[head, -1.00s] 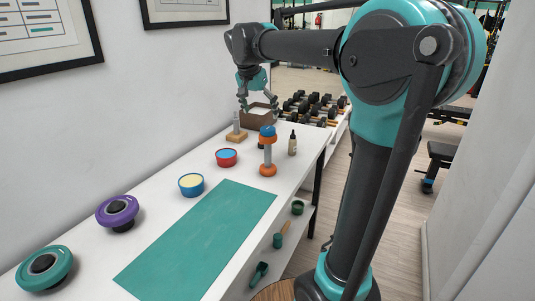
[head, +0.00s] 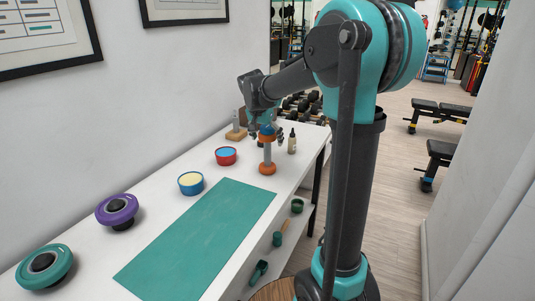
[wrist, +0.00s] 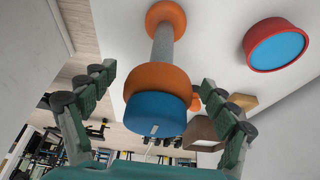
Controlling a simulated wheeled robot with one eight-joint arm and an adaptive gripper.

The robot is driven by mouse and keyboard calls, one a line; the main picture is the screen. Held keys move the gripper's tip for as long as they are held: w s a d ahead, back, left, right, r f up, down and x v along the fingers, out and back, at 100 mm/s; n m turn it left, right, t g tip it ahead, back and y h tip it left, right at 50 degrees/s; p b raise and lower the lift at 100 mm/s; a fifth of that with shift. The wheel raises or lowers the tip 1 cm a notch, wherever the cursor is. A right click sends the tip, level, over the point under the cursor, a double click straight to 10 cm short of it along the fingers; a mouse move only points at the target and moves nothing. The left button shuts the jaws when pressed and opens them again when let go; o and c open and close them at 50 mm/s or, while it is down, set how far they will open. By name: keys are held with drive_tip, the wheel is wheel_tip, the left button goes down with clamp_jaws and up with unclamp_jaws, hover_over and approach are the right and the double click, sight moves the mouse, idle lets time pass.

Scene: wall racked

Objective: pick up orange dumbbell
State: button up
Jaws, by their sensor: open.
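The orange dumbbell (head: 267,157) stands upright on the white table, with orange ends and a grey handle. A blue round piece (head: 267,129) sits on its upper end. In the wrist view the dumbbell's grey handle (wrist: 163,45) runs up the picture, with the blue piece (wrist: 158,113) nearest the camera. My gripper (head: 267,136) is open at the dumbbell's top. In the wrist view my gripper (wrist: 158,80) has one finger on each side of the upper end, with visible gaps; I cannot tell whether either touches.
A red bowl with blue contents (head: 226,155), a blue bowl (head: 191,184) and a teal mat (head: 200,238) lie nearer. The wall bounds the left.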

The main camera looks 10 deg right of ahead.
drive_tip(key=shift+x, duration=0.75)
drive_tip(key=shift+c, duration=0.5)
clamp_jaws()
